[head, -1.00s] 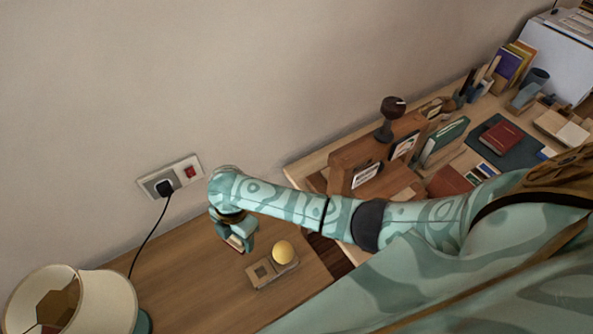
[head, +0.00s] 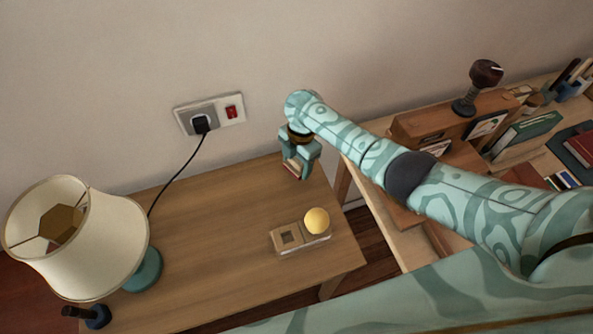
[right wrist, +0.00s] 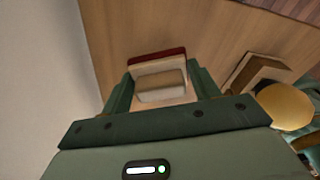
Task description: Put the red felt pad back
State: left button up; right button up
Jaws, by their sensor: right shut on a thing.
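My right gripper (head: 297,170) is over the back right part of the wooden side table (head: 200,235). It is shut on a small pale wooden block (right wrist: 160,82) with a dark red layer along its far edge. That layer (right wrist: 157,54) looks like the red felt pad; it shows between the fingers (right wrist: 160,92) in the right wrist view. Whether the block touches the table is hard to tell. A small wooden holder (head: 288,240) with a square recess stands on the table, in front of the gripper. My left gripper is not in view.
A cream lamp (head: 85,235) with a teal base stands at the table's left. A black cord hangs from the wall socket (head: 201,122). Right, beyond a gap, a desk carries a wooden organiser (head: 420,125), a stamp (head: 478,88) and books. The table's middle is clear.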

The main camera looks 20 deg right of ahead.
aim_at(297, 169)
jog(key=f, duration=0.1)
jog(key=f+b, duration=0.2)
jog(key=f, duration=0.1)
jog(key=shift+w+d, duration=0.15)
jog(key=shift+w, duration=0.1)
jog(key=shift+r, duration=0.2)
jog(key=shift+f, duration=0.15)
jog(key=o, duration=0.9)
jog(key=shift+o, duration=0.2)
jog(key=r+p, duration=0.2)
jog(key=r, duration=0.2)
jog(key=r+p, duration=0.2)
jog(key=r, duration=0.2)
jog(key=d+r+p, duration=0.1)
jog(key=r+p, duration=0.1)
jog(key=r, duration=0.2)
jog(key=shift+w+d+r, duration=0.1)
jog(key=shift+w+r, duration=0.05)
jog(key=shift+w, duration=0.15)
